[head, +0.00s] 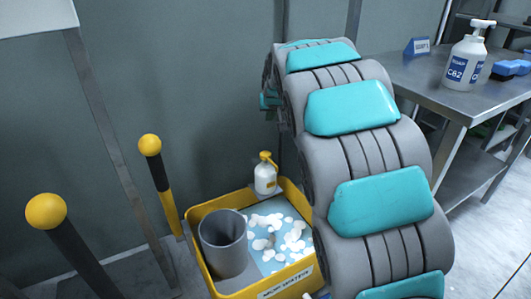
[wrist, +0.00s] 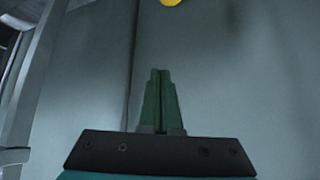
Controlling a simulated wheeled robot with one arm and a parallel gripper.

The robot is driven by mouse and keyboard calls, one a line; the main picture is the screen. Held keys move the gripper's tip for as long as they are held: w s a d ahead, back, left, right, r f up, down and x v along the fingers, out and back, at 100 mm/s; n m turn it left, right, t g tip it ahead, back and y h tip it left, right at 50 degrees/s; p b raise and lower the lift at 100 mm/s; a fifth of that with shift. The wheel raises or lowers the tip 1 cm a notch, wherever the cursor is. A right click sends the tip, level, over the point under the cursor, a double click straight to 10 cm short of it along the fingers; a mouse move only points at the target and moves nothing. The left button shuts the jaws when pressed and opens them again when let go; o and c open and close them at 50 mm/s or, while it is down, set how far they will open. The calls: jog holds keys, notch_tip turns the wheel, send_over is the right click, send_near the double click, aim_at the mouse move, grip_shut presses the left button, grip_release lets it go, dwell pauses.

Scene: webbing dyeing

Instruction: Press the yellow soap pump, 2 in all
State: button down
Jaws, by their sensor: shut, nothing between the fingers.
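The soap pump (head: 265,178) is a white bottle with a yellow pump head. In the head view it stands upright at the back corner of a yellow tub, left of my arm. My gripper shows in the wrist view with its two green fingers (wrist: 161,75) shut together and empty, in front of a plain grey wall. A yellow rounded thing (wrist: 171,2) is cut off at the top edge of the wrist view; I cannot tell what it is. The fingers are hidden behind my arm in the head view.
The yellow tub (head: 223,285) holds a grey cylinder (head: 224,245) and foamy blue water (head: 270,262). Two posts with yellow balls (head: 150,145) (head: 46,211) stand left. At right, a metal table (head: 425,78) bears a white pump bottle (head: 465,65).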

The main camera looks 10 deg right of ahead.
aim_at(265, 155)
jog(key=shift+s+a+f+n+h+p, duration=0.1)
jog(key=shift+a+f+n+h, duration=0.2)
jog(key=shift+n+h, duration=0.4)
jog(key=shift+s+a+f+n+h+p, duration=0.15)
jog(key=shift+a+n+h, duration=0.1)
jog(key=shift+n+h, duration=0.45)
jog(key=shift+a+f+n+h+p, duration=0.1)
jog(key=shift+a+f+n+h, duration=0.2)
jog(key=shift+n+h, duration=0.4)
jog(key=shift+f, duration=0.15)
jog(key=shift+f+b, duration=1.65)
jog(key=shift+f, duration=2.6)
jog(key=shift+f, duration=0.1)
jog(key=shift+f, duration=0.3)
